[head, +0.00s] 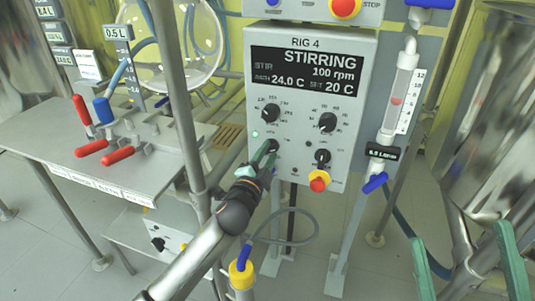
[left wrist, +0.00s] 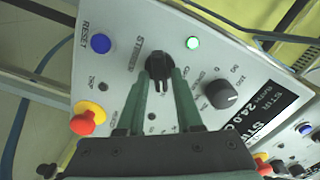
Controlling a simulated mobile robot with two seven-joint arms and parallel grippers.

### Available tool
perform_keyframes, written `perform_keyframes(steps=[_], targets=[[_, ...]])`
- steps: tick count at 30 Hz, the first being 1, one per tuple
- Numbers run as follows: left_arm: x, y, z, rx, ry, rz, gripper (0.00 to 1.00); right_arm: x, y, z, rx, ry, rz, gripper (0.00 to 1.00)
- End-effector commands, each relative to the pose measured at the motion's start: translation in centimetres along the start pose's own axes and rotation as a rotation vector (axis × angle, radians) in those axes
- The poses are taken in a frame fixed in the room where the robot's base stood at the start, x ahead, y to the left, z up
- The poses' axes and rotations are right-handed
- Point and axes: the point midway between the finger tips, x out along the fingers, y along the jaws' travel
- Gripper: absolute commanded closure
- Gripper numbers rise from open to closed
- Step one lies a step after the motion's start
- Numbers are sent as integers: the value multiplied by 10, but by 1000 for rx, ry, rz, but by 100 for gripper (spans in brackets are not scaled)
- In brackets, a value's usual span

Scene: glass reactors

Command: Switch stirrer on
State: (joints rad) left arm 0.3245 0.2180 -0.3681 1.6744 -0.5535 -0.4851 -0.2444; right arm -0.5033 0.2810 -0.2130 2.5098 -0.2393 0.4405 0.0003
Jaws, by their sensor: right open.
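The grey control box (head: 308,100) labelled RIG 4 shows STIRRING, 100 rpm on its display (head: 306,72). The black knob marked STIRRER (left wrist: 159,64) is on its lower left. A green lamp (head: 255,134) is lit near it, also seen in the left wrist view (left wrist: 193,43). My left gripper (head: 266,150) is at this knob, its green fingers on both sides of it in the left wrist view (left wrist: 161,82). I cannot tell whether they press on it. My right gripper (head: 463,255) is open and empty at the lower right, away from the box.
A red knob on a yellow base (head: 318,182) is at the box's lower right, near other black knobs (head: 328,122). A flow meter (head: 399,95) stands to the right. Red-handled valves (head: 90,148) stand on the left bench (head: 60,150). A metal post (head: 180,95) rises beside my left arm.

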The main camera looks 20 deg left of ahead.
Motion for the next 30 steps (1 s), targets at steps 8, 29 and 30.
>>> perform_keyframes(steps=[8,29,30], targets=[[0,0,0,-2,-1,0,49,0,0,0,3,-1,1,8],[-86,0,0,-3,-2,3,49,8,7,10,4,-81,15,8],[-93,0,0,-3,-2,3,49,4,6,22,14,-128,17,8]])
